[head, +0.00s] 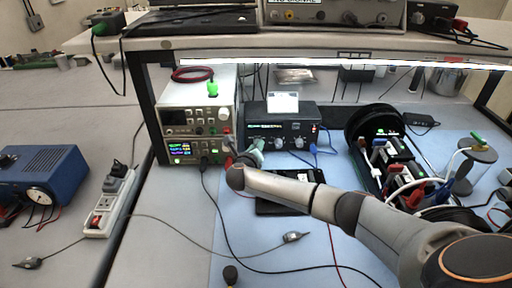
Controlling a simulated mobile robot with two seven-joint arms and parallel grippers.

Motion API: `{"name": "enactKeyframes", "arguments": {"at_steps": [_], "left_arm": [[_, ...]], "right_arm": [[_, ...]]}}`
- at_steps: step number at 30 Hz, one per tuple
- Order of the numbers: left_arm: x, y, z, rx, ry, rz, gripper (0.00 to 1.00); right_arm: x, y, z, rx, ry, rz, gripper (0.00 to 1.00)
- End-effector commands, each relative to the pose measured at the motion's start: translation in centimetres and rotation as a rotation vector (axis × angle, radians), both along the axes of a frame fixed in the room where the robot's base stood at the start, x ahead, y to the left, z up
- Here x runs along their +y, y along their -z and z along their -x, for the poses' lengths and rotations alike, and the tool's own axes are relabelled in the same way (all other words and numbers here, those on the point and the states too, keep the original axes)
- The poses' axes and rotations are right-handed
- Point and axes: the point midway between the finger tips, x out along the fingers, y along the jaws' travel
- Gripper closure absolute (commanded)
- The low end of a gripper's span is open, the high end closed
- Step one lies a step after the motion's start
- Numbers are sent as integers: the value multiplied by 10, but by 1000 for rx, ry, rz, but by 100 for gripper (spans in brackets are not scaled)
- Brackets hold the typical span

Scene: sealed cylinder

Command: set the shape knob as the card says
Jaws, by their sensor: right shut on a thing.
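A black box (310,130) with a lit display and a row of knobs stands under the shelf at the back middle. A white card (283,102) stands on top of it; its writing is too small to read. My right gripper (256,146) is at the left end of the box's front. It is shut on a knob there, and the knob itself is mostly hidden by the gripper. Another knob (298,142) shows uncovered to the right. Which knob is the shape knob cannot be read. My left gripper is not in view.
Stacked bench instruments (196,120) stand close to the left of the gripper. A black tablet-like slab (288,207) lies under my right arm. A black case with cables (385,140) is at the right. A power strip (108,205) and blue device (42,178) are at left. Loose cables cross the front.

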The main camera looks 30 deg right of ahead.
Motion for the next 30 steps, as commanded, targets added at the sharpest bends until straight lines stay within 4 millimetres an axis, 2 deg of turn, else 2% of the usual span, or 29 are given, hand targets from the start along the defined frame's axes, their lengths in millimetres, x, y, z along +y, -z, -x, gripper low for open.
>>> {"name": "enactKeyframes", "arguments": {"at_steps": [8,9,17,26,30], "left_arm": [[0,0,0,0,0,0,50],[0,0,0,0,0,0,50],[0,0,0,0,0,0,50],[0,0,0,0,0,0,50],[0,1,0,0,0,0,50]], "right_arm": [[-1,-2,-1,-4,0,2,100],[-1,-2,-1,-4,0,2,67],[0,-1,0,-2,0,1,39],[1,-1,1,-1,0,0,39],[7,-3,7,-2,-2,0,39]]}}
